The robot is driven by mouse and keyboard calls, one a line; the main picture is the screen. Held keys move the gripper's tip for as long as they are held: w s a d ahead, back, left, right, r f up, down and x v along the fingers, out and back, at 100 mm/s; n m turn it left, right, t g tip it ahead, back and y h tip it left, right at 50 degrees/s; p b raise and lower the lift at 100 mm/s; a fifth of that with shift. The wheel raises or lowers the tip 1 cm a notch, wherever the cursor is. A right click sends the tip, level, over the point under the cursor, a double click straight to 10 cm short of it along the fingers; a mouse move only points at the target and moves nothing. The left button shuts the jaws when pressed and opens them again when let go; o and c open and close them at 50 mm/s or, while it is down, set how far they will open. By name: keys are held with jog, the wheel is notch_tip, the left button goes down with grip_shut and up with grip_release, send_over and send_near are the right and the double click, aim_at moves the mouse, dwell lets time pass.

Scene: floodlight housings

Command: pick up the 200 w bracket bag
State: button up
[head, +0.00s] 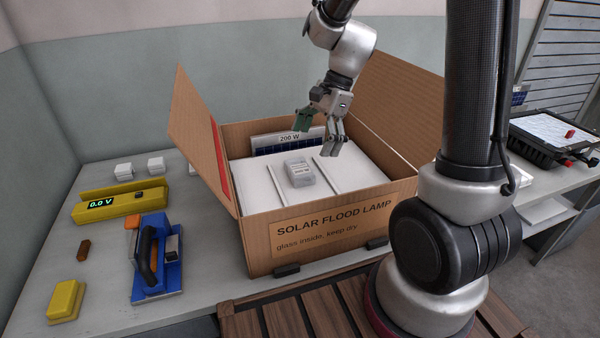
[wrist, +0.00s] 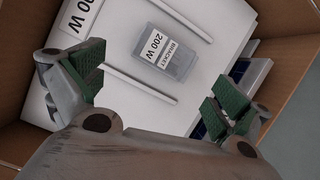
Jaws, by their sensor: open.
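The 200 W bracket bag (head: 299,173) is a small clear-grey packet with a white label. It lies flat on the white panel (head: 262,191) inside the open cardboard box (head: 330,224), between two thin raised white strips. In the wrist view the bag (wrist: 166,52) shows its label "BRACKET 200 W", ahead of my gripper (wrist: 155,92). My gripper also shows in the head view (head: 319,136), over the box, above and a little right of the bag. Its green-padded fingers are open and apart, with nothing between them.
The box's walls and raised flaps (head: 201,137) surround the bag. Left on the table are a yellow meter (head: 118,203), a blue tool (head: 157,262) and a yellow block (head: 65,301). A black case (head: 556,140) lies right.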

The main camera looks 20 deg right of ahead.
aim_at(300, 166)
jog(key=a+f+m, duration=0.1)
jog(key=f, duration=0.1)
jog(key=a+f+m, duration=0.1)
jog(key=f, duration=0.1)
jog(key=a+f+m, duration=0.1)
jog(key=f, duration=0.2)
jog(key=shift+w+a, duration=0.15)
jog(key=c, duration=1)
